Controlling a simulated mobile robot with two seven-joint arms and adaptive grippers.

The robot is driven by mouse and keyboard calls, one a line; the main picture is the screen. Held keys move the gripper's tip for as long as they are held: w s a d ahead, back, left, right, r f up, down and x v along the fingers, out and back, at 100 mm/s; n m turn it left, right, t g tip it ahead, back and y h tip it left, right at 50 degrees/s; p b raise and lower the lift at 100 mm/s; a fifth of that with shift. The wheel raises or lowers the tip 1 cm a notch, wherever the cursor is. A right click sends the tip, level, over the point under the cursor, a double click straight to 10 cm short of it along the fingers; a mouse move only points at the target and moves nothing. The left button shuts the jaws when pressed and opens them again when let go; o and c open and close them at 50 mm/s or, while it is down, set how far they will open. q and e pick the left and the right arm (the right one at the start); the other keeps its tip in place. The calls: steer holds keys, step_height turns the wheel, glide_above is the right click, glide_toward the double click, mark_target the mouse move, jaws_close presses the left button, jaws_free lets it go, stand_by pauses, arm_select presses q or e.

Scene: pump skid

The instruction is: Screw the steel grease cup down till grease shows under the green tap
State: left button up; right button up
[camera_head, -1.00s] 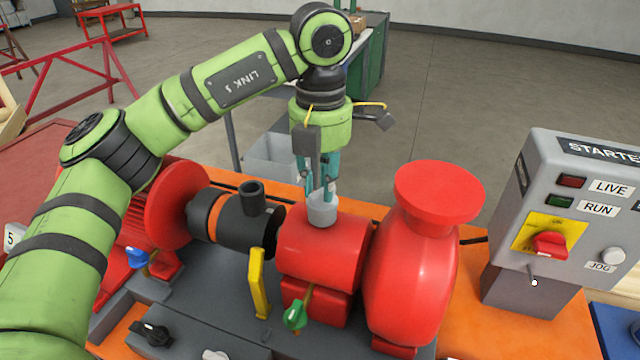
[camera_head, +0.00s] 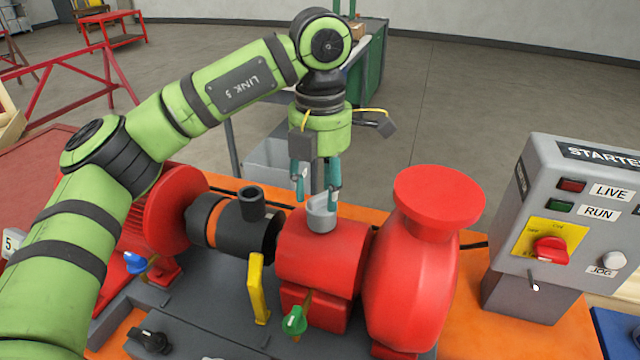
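The steel grease cup (camera_head: 321,217) stands upright on top of the red bearing housing (camera_head: 318,250). My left gripper (camera_head: 317,198) points down right above the cup. Its teal fingers are spread apart, one left of the cup and one at its back right, and the cup is not gripped. The green tap (camera_head: 295,320) is on the lower front of the housing. My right gripper is not in view.
The red pump casing (camera_head: 418,270) stands close right of the cup. A yellow handle (camera_head: 257,288), a black coupling (camera_head: 240,226) and a blue tap (camera_head: 135,262) are to the left. The grey starter box (camera_head: 580,215) stands at the right.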

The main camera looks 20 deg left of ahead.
mark_target(321, 191)
arm_select(q)
steer(key=shift+r, duration=0.15)
step_height(321, 191, up, 12)
stand_by(0.5)
stand_by(1.1)
